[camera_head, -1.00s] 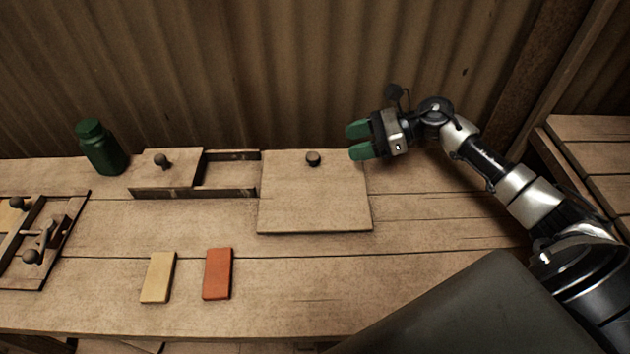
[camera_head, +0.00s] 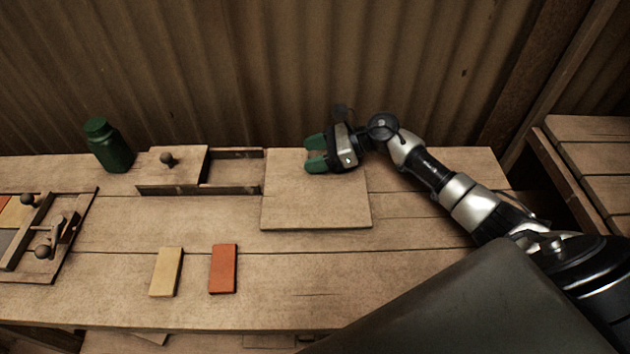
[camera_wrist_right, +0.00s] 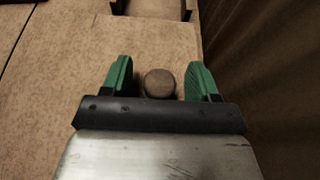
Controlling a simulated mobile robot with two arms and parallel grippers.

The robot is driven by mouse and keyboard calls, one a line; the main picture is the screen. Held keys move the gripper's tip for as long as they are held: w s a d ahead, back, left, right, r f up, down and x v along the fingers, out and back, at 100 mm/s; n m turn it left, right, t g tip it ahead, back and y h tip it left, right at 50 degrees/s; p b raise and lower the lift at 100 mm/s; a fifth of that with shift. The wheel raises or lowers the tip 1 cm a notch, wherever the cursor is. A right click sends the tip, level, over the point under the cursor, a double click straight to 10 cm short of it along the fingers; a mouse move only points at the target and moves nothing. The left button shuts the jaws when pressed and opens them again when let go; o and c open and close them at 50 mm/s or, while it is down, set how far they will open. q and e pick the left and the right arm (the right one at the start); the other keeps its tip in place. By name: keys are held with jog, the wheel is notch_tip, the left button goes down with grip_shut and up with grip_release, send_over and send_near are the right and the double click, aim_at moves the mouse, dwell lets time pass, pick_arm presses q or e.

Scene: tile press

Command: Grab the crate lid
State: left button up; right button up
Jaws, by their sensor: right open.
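The crate lid (camera_head: 315,200) is a flat, pale wooden square lying on the workbench, right of the middle. Its round dark knob (camera_wrist_right: 159,83) shows in the right wrist view, between the two green fingers. In the head view the knob is hidden by my right gripper (camera_head: 314,154). My right gripper is open at the lid's far edge, one finger on each side of the knob. In the wrist view (camera_wrist_right: 160,80) a gap shows between each finger and the knob. My left gripper is not in view.
A wooden frame with a knobbed sliding panel (camera_head: 178,167) stands left of the lid. A green bottle (camera_head: 109,146) is at the back left. A yellow tile (camera_head: 166,272) and an orange tile (camera_head: 223,269) lie in front. A knobbed tray (camera_head: 70,240) sits far left.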

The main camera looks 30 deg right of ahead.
jog(key=c, duration=1.1)
